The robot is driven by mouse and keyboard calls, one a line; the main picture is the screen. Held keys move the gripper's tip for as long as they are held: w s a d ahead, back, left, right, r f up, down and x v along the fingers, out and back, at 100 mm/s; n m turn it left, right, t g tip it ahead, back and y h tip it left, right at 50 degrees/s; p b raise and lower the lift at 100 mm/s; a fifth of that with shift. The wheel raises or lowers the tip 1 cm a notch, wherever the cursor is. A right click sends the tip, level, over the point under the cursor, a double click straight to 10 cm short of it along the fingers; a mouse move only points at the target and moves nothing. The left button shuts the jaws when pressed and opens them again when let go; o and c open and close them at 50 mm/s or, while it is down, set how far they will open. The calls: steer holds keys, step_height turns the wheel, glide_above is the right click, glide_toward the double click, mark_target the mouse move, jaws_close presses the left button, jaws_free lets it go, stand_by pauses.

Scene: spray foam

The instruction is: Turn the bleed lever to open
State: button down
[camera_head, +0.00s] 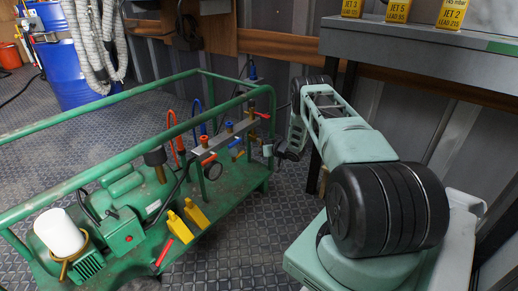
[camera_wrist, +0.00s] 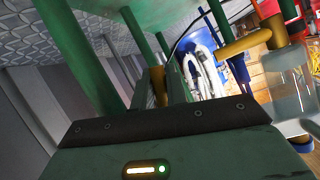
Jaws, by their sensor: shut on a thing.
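The green-framed pump cart carries a grey manifold bar (camera_head: 222,139) with red, blue and orange valve knobs and several small coloured levers. My gripper (camera_head: 279,152) is at the right end of the cart, beside this bar; its fingertips are too small and dark there to make out. In the wrist view my gripper (camera_wrist: 161,95) is shut on a narrow yellow-brown piece (camera_wrist: 158,86), which seems to be the bleed lever. Most of that piece is hidden between the fingers. No label on it is visible. A separate yellow handle (camera_wrist: 245,43) stands out to the right in the wrist view.
The cart's green top rail (camera_head: 110,167) runs along the near side of the manifold. A grey bench (camera_head: 430,48) with yellow jet cards stands at the right. A blue drum (camera_head: 77,73) with hoses is at the back left.

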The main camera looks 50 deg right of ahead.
steer(key=shift+d+n+h, duration=0.55)
steer(key=shift+n+h, duration=0.25)
steer(key=shift+n, duration=0.2)
steer(key=shift+d, duration=0.1)
steer(key=c, duration=1.4)
jaws_free()
